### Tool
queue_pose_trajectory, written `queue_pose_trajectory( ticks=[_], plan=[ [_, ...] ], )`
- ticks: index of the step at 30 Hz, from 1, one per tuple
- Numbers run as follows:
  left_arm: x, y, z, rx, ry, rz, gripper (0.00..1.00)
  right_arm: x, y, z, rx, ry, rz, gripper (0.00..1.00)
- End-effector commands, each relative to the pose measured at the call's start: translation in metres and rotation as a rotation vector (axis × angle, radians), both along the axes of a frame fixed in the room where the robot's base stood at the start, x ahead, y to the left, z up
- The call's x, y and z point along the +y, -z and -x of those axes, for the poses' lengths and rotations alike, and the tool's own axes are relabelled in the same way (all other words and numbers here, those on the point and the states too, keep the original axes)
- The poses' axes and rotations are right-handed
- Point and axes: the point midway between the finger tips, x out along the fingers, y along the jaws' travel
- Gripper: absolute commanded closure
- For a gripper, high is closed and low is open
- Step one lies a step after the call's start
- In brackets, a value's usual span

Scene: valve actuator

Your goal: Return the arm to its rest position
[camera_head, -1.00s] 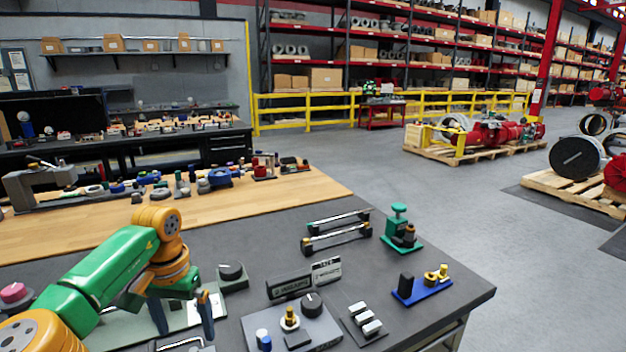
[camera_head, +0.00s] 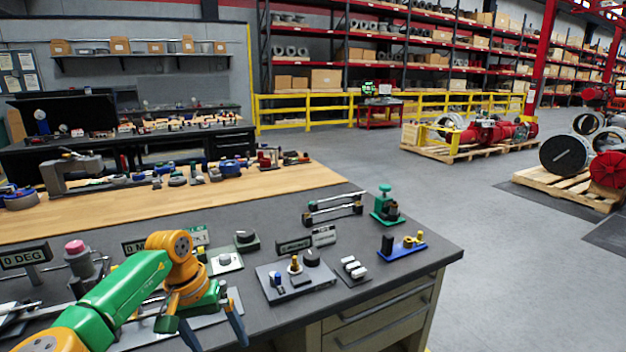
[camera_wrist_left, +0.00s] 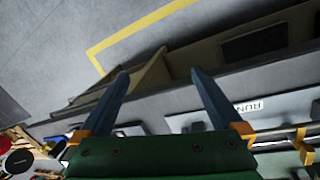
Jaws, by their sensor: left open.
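My left arm, green and orange, comes in from the lower left in the head view. Its left gripper (camera_head: 212,334) hangs over the front edge of the dark workbench (camera_head: 408,262), with its two dark blue fingers spread. In the left wrist view the fingers (camera_wrist_left: 158,85) are apart with nothing between them; the bench's front edge and grey floor lie beyond. My right gripper is not in these views.
A "0 DEG" sign (camera_head: 24,256) and a pink-topped post (camera_head: 75,248) are at left.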

Motion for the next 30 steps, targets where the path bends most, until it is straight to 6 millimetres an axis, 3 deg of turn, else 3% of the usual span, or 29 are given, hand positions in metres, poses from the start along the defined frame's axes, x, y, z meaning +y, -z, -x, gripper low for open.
queue_pose_trajectory(
  ticks=[5,10,12,14,15,17,18,20,23,26,27,30],
  plan=[
    [-0.049,0.032,0.001,0.071,-0.202,0.21,0.0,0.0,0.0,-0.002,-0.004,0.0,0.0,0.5],
    [-0.12,0.067,0.005,0.293,-0.624,0.553,0.0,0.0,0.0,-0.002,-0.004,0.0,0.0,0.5],
    [-0.153,0.085,0.005,0.525,-0.979,0.767,0.0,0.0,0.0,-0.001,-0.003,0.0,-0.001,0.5],
    [-0.168,0.106,0.002,0.819,-1.383,0.952,0.0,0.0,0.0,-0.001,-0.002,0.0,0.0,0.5],
    [-0.166,0.128,0.0,1.067,-1.706,1.06,0.0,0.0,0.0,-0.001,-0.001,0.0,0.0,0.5],
    [-0.145,0.175,0.005,1.463,-2.214,1.179,0.0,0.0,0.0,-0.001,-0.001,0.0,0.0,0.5],
    [-0.128,0.204,0.013,-1.584,2.348,-1.161,0.0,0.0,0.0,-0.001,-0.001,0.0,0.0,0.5],
    [-0.102,0.244,0.034,-1.413,2.058,-0.93,0.0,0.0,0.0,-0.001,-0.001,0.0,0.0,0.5],
    [-0.065,0.306,0.085,-1.139,1.646,-0.661,0.0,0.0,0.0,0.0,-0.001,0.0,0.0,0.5],
    [-0.035,0.356,0.152,-0.876,1.283,-0.48,0.0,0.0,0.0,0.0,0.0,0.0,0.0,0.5],
    [-0.025,0.373,0.182,-0.772,1.144,-0.423,0.0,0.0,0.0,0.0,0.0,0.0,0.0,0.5],
    [-0.007,0.405,0.259,-0.528,0.827,-0.319,0.0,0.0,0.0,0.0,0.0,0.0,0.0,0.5]
  ],
)
